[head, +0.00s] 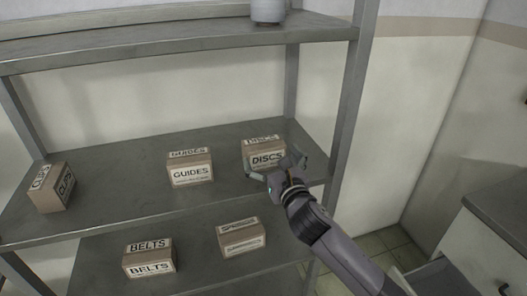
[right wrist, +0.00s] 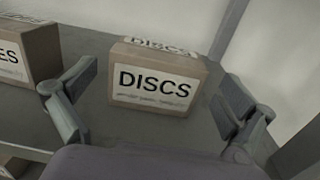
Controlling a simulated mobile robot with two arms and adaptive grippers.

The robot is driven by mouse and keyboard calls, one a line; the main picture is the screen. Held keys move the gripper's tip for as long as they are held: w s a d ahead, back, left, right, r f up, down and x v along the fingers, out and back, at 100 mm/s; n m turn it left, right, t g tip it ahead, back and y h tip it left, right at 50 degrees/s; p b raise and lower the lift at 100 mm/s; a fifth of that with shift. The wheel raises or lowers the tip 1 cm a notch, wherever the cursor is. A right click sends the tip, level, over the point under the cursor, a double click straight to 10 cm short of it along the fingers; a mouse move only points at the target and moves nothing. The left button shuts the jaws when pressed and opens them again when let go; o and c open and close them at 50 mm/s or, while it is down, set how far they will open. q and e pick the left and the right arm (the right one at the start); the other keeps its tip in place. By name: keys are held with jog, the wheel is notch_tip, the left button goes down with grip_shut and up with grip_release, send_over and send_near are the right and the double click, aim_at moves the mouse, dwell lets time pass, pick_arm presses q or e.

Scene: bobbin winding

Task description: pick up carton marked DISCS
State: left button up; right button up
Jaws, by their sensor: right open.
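The carton marked DISCS (head: 264,153) stands upright on the middle shelf, toward its right end. In the right wrist view the same DISCS carton (right wrist: 157,80) sits ahead of the gripper, its labelled front facing the camera. My right gripper (head: 278,171) is open at the front of the carton. In the right wrist view its two fingers (right wrist: 156,97) are spread wide, one on each side of the carton's lower front. I cannot tell whether either finger touches it. The gripper hides part of the carton's lower right in the head view. My left gripper is not in view.
A GUIDES carton (head: 190,169) stands left of DISCS, with a gap between. A CLIPS carton (head: 51,187) is at the shelf's left end. A BELTS carton (head: 149,258) and another carton (head: 241,238) are on the shelf below. A rack post (head: 352,95) rises at right.

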aim_at(260, 138)
jog(key=x, duration=0.1)
jog(key=p+x, duration=0.1)
jog(key=x, duration=0.3)
jog(key=shift+w+a+r+p, duration=0.1)
jog(key=shift+r+p, duration=0.2)
jog(key=shift+r, duration=0.05)
jog(key=shift+w+a+f, duration=0.1)
jog(key=shift+w, duration=0.25)
jog(key=shift+c, duration=0.5)
jog(key=c, duration=0.9)
